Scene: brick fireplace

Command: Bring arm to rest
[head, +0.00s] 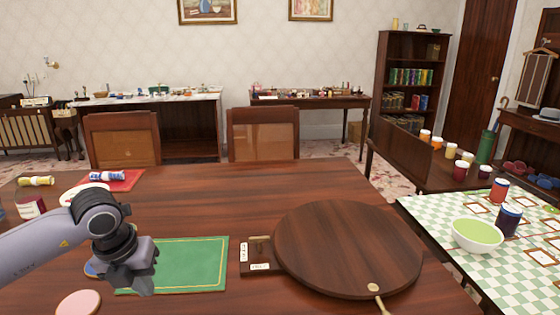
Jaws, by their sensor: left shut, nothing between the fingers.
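My left gripper (143,283) reaches in from the left with its arm. It is shut and empty, above the left edge of a green mat (195,262) with a yellow border on the dark wooden table (230,200). Its fingers point down and hide part of the mat. Whether the fingertips touch the mat, I cannot tell. My right gripper is not in view.
A round wooden board (348,245) lies on the right of the table. A pink disc (78,302) lies near the gripper. A red mat (125,181) lies behind. The table's middle is clear.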

